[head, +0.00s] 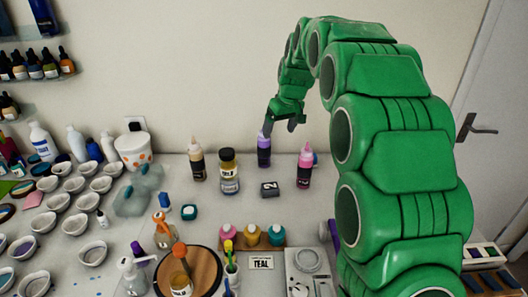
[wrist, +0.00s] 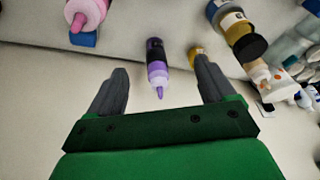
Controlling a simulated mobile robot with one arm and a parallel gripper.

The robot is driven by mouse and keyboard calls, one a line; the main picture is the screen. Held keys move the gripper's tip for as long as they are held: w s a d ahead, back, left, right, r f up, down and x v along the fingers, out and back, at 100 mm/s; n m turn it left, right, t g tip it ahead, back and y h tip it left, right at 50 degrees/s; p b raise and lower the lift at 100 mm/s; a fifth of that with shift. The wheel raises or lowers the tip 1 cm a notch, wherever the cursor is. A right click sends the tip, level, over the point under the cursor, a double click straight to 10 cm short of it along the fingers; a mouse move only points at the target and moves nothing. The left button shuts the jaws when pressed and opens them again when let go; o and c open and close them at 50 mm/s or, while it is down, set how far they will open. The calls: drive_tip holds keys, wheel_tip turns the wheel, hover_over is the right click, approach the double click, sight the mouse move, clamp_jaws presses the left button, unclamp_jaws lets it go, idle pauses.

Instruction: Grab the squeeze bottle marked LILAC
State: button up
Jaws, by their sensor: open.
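A purple squeeze bottle (head: 264,152) with a dark label stands upright near the back of the white table; its lettering is too small to read. In the wrist view the purple bottle (wrist: 157,72) shows between the two fingers, its nozzle pointing toward my palm. My gripper (head: 281,127) is open and empty, just above the bottle and slightly right of its nozzle in the head view. The open fingers also show in the wrist view (wrist: 161,66). The fingers are not closed on the bottle.
A pink bottle (head: 304,167) stands to the right and a dark-capped jar (head: 229,171) to the left, with a tan bottle (head: 197,160) beyond it. The wall is close behind.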

drive_tip(key=n, duration=0.1)
hover_over(264, 146)
drive_tip(key=d, duration=0.2)
wheel_tip(264, 146, down, 3)
drive_tip(key=shift+t+y, duration=0.3)
drive_tip(key=shift+t, duration=0.1)
drive_tip(key=shift+x, duration=4.05)
drive_tip(key=shift+a+r, duration=0.1)
drive_tip(key=shift+r, duration=0.05)
clamp_jaws()
